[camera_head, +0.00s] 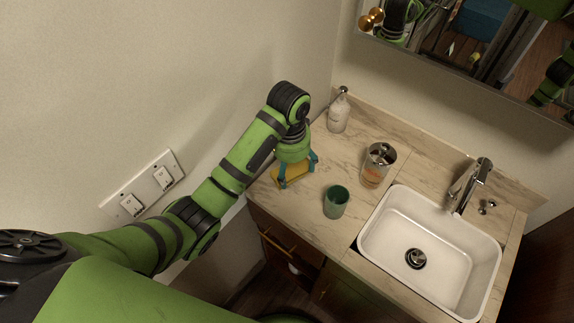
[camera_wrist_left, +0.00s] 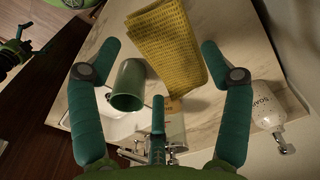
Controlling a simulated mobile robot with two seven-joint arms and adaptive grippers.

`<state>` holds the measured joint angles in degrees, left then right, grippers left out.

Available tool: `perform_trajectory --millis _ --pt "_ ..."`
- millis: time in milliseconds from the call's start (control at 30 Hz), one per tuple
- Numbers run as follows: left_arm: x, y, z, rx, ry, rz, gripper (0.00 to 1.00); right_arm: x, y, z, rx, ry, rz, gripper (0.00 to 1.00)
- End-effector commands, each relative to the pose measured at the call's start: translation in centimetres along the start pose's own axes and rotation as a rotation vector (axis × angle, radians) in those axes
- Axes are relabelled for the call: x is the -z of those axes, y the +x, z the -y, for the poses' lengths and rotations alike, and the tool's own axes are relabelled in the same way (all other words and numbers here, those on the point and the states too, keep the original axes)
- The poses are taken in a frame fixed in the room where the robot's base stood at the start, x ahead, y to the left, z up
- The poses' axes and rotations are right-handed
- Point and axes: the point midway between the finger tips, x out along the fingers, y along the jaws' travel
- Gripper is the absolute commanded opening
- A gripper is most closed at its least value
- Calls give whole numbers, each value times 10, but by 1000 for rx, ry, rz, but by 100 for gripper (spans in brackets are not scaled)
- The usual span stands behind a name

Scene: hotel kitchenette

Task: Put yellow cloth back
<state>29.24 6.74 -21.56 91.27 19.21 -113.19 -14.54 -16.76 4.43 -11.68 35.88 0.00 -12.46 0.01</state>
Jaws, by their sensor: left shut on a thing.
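The yellow cloth (camera_head: 291,178) is at the left end of the counter, partly hidden under my gripper in the head view. In the left wrist view the waffle-textured cloth (camera_wrist_left: 165,42) extends between my fingers toward the counter edge. My left gripper (camera_head: 298,171) points down over it, its teal fingers around the cloth. In the left wrist view the fingers of my left gripper (camera_wrist_left: 158,75) stand well apart, with the cloth between them; the exact contact is hard to see. My right gripper is not in view.
A green cup (camera_head: 336,202) stands close to the right of the cloth. A clear lidded jar (camera_head: 378,165) and a soap bottle (camera_head: 339,112) stand behind. The white sink (camera_head: 398,215) and faucet (camera_head: 470,185) are right. A wall with switches (camera_head: 146,190) bounds the left.

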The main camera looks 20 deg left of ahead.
Motion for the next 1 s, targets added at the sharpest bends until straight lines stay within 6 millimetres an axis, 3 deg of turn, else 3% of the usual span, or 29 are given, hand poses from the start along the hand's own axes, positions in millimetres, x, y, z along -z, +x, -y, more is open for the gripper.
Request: perform_trajectory --millis 67,233,467,567,800,1000 --pt "-10 -4 0 7 41 26 38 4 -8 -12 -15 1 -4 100" --pt "-16 23 -2 4 60 39 38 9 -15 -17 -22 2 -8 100" --pt "-15 52 -1 7 58 32 38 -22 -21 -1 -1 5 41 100" --pt "-16 64 -1 7 57 33 38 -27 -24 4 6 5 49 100" --pt "-17 93 0 8 57 30 38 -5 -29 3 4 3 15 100" --pt "-17 95 0 9 57 29 38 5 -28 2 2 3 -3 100"
